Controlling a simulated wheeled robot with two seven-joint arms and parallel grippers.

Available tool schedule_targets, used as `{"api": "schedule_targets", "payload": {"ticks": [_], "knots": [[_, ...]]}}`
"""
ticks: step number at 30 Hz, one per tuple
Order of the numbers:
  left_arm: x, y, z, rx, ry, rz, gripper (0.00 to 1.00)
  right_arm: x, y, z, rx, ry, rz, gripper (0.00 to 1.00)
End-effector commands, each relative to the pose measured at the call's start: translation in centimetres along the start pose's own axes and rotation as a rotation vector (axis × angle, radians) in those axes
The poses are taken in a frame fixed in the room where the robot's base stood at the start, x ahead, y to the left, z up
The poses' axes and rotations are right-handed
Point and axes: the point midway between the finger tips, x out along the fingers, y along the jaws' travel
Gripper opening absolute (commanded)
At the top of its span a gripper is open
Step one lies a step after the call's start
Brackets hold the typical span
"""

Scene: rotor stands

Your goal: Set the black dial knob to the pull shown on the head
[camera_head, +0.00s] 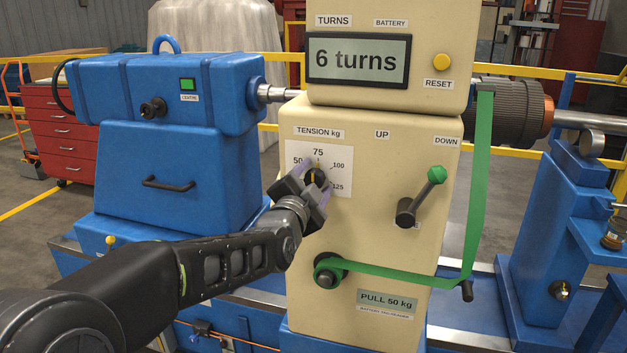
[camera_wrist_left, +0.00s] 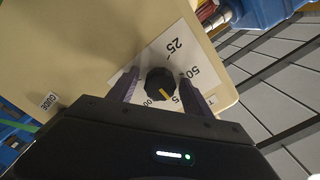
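The black dial knob (camera_head: 316,177) sits on a white scale plate (camera_head: 338,160) marked TENSION kg, on the cream head (camera_head: 385,215). Its yellow line points up toward 75; in the left wrist view the knob (camera_wrist_left: 160,84) has its line toward the partly hidden 75, away from 50 and 25. A label on the head (camera_head: 387,300) reads PULL 50 kg. My left gripper (camera_head: 302,184) is at the knob. In the left wrist view its fingers (camera_wrist_left: 158,82) stand either side of the knob, with a visible gap on both sides. My right gripper is not in view.
A green-tipped lever (camera_head: 421,197) sticks out right of the dial. A green strap (camera_head: 476,190) runs down the head's right side to a lower peg (camera_head: 329,270). The display (camera_head: 358,61) reads 6 turns. A blue unit (camera_head: 165,95) stands left.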

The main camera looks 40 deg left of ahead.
Motion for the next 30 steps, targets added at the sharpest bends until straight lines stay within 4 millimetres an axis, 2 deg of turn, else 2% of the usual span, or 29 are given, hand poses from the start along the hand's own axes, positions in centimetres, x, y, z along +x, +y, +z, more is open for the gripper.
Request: {"api": "schedule_targets", "payload": {"ticks": [2,21,30], "knots": [[-0.01,0.0,0.0,0.0,0.0,0.0,0.51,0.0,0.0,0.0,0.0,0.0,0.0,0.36],[-0.03,0.03,0.0,0.0,0.0,0.001,0.0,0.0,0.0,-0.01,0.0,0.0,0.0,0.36],[-0.03,0.13,0.06,-0.018,0.0,0.001,0.0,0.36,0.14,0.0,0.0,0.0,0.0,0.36]]}}
